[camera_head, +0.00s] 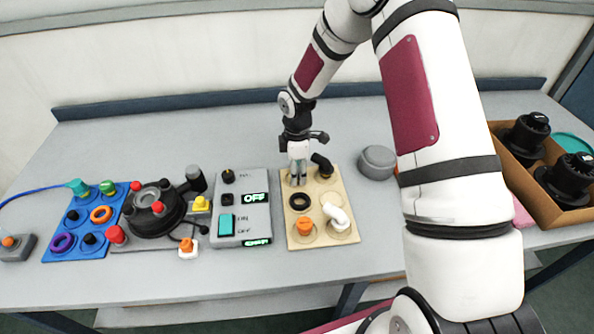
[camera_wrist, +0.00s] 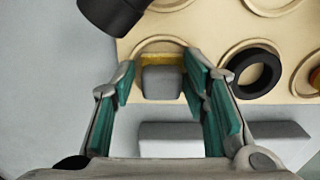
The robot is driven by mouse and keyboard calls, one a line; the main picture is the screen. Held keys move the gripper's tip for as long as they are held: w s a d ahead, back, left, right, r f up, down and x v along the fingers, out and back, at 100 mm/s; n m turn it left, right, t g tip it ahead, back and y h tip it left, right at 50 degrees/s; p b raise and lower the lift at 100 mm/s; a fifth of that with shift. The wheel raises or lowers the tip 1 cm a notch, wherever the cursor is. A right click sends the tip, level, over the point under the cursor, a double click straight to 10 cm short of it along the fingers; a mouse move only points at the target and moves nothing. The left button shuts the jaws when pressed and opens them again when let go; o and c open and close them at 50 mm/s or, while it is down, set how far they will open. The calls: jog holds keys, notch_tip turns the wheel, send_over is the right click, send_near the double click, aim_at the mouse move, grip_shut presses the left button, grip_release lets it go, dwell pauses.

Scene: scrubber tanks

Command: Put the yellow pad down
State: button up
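The yellow pad (camera_wrist: 155,59) shows in the wrist view as a yellow strip at the far edge of a grey block (camera_wrist: 162,83). It is at the near-edge round recess (camera_wrist: 160,43) of the beige board (camera_head: 291,232). Whether it rests fully on the board I cannot tell. My gripper (camera_wrist: 160,80) has its green-padded fingers on both sides of the block, with a narrow gap visible at the left finger. In the head view my gripper (camera_head: 298,178) points down over the board's back left recess and hides the pad.
A black ring (camera_head: 299,202), an orange knob (camera_head: 305,227), a white fitting (camera_head: 338,216) and a black fitting (camera_head: 322,163) share the board. A grey switch panel (camera_head: 241,208) stands left. A grey round lidded piece (camera_head: 377,162) is right. Open table lies behind.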

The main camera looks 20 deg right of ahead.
jog(key=shift+o, duration=0.2)
jog(key=shift+s+f, duration=0.25)
jog(key=shift+f, duration=0.25)
jog(key=shift+r+p, duration=0.35)
jog(key=shift+r, duration=0.2)
notch_tip(320, 180, up, 14)
jog(key=b, duration=0.2)
jog(key=s+r+m+t+h, duration=0.1)
jog(key=s+r+m+t, duration=0.1)
jog(key=s+r+m, duration=0.85)
jog(key=s+r+m+t, duration=0.1)
jog(key=s+r, duration=0.3)
jog(key=s, duration=0.5)
jog(key=s+r+m+t+y, duration=0.1)
jog(key=s+r+m, duration=0.3)
jog(key=s, duration=0.5)
jog(key=shift+s+a+r+t, duration=0.15)
jog(key=shift+r+t, duration=0.35)
jog(key=shift+r, duration=0.15)
